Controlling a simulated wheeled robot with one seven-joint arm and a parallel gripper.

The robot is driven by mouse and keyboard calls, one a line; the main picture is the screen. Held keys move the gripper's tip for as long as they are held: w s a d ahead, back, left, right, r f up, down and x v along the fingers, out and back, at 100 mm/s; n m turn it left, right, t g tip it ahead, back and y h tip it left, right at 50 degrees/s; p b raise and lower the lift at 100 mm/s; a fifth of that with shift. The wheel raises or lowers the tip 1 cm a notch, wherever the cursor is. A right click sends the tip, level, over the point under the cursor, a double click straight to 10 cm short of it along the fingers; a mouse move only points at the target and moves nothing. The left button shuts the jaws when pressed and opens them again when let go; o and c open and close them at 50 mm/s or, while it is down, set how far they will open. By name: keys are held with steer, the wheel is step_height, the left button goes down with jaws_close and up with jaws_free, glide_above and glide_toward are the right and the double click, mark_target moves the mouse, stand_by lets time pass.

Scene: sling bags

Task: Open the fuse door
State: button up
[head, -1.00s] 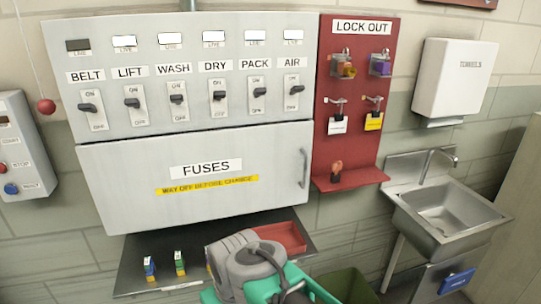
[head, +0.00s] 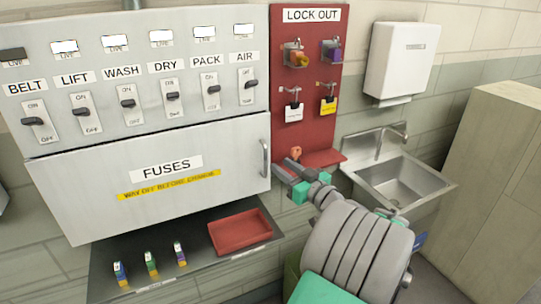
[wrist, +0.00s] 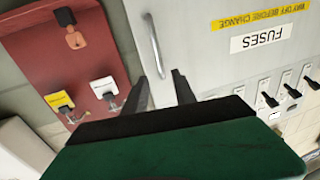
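The fuse door (head: 110,205) is a pale grey panel labelled FUSES with a yellow warning strip. It looks shut, flush with the cabinet. Its vertical bar handle (head: 265,158) is near its right edge, and also shows in the wrist view (wrist: 155,45). My gripper (head: 283,168) is just right of and slightly below the handle in the head view. In the wrist view my gripper (wrist: 160,88) has its two dark fingers apart and nothing between them. The handle's near end appears just beyond the gap between the fingertips, and I see no clear contact.
Above the door is a row of labelled switches (head: 127,103). The red lock-out board (head: 312,110) with hanging tags and its shelf is close on the right. A dark shelf (head: 205,262) below holds several fuses and a red tray (head: 240,230). A sink (head: 400,185) stands further right.

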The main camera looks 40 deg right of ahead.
mark_target(266, 155)
steer(key=w+p, duration=0.2)
steer(key=w, duration=0.4)
steer(key=shift+w+d, duration=0.25)
steer(key=shift+c, duration=0.3)
jaws_close()
stand_by(0.7)
